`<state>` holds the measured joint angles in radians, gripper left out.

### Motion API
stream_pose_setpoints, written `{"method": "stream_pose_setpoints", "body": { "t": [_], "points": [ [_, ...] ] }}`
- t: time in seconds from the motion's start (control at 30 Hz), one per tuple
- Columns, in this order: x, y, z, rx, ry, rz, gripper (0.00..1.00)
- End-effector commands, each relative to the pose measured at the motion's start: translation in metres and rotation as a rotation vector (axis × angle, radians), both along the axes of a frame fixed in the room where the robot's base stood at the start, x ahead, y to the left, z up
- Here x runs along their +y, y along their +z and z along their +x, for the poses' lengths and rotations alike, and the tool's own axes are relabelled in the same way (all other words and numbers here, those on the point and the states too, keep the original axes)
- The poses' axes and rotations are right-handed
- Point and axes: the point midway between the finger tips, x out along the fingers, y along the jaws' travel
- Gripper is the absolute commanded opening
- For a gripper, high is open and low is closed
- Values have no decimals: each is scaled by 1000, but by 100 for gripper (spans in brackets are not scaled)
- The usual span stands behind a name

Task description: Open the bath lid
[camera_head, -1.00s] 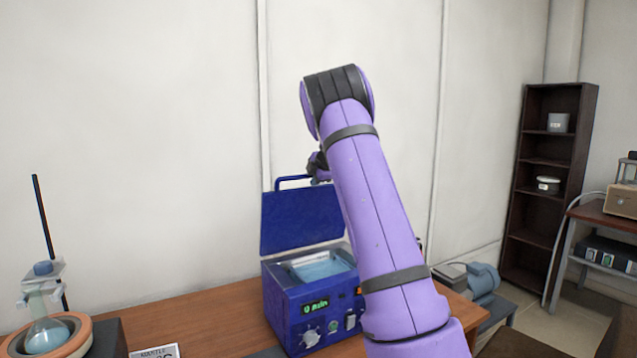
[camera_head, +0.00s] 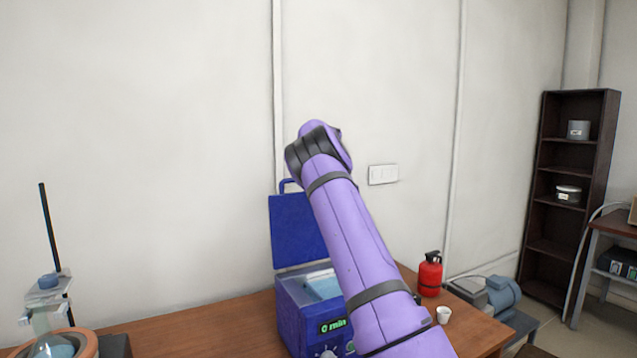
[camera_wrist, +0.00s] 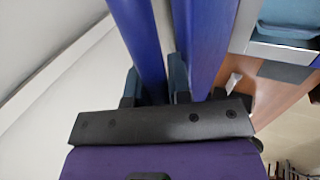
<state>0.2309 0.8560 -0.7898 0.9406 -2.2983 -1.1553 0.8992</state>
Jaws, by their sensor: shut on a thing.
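The blue bath (camera_head: 297,318) stands on the wooden table with its blue lid (camera_head: 295,230) raised about upright at the back. Pale blue water (camera_head: 325,286) shows in the open tank, and it is partly visible in the wrist view (camera_wrist: 292,12). The lid's handle (camera_head: 286,185) sticks up above the lid's top edge. In the wrist view my gripper (camera_wrist: 154,82) is shut on the blue handle bar (camera_wrist: 138,35), with the lid panel (camera_wrist: 210,45) beside it. In the head view my arm hides the gripper and the right part of the bath.
A flask in a heating mantle (camera_head: 62,345) and a stand rod (camera_head: 48,235) are at the left. The wall is close behind the lid.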

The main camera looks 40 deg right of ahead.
Motion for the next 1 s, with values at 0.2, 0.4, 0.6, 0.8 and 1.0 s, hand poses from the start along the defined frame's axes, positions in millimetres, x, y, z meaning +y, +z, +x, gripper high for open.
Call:
{"method": "stream_pose_setpoints", "body": {
  "t": [0.2, 0.4, 0.6, 0.8, 1.0],
  "points": [
    [3, -15, 1, 25, 3, 18, 0],
    [3, -15, 1, 24, 5, 18, 21],
    [3, -15, 1, 24, 5, 18, 42],
    [4, -15, 1, 24, 5, 18, 43],
    [4, -6, -2, 24, 5, 17, 44]
  ]
}}
